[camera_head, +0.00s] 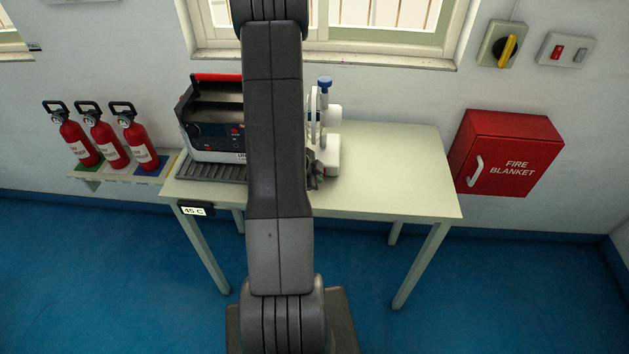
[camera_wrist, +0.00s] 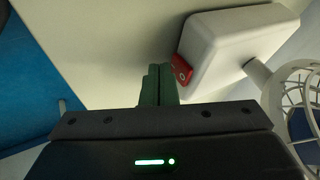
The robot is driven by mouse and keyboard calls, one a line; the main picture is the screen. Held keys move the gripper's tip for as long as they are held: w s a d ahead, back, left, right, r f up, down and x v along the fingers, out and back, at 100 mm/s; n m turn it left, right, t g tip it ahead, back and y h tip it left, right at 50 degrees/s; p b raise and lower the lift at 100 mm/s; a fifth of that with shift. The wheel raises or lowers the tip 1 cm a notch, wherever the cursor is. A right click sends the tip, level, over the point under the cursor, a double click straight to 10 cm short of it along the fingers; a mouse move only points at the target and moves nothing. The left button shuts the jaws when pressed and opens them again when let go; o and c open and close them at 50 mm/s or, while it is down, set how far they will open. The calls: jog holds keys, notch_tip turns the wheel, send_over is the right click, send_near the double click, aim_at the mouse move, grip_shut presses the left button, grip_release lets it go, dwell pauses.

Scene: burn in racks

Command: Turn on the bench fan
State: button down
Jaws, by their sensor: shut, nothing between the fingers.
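The white bench fan (camera_head: 331,150) stands on the cream table (camera_head: 400,180), right of my arm in the head view, with a blue knob on top. Its left part is hidden behind my arm. In the wrist view its white base (camera_wrist: 232,45), a short stem and part of the wire cage (camera_wrist: 300,90) show. A red rocker switch (camera_wrist: 182,72) sits on the end of the base. My gripper (camera_wrist: 158,72) is shut and empty, its green fingertips just left of the switch; whether they touch it I cannot tell.
A black and red rack unit (camera_head: 212,120) stands on a dark ribbed mat left of my arm. Several red extinguishers (camera_head: 110,145) sit on a shelf at left. A red fire blanket box (camera_head: 507,153) hangs at right. The table's right half is clear.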

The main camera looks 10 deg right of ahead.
jog(key=shift+w+p, duration=0.25)
jog(key=shift+p, duration=0.05)
jog(key=shift+w+d+p, duration=0.1)
jog(key=shift+w+p, duration=0.05)
jog(key=shift+p, duration=0.2)
jog(key=shift+f, duration=0.15)
jog(key=shift+r+p, duration=0.85)
jog(key=shift+r, duration=0.05)
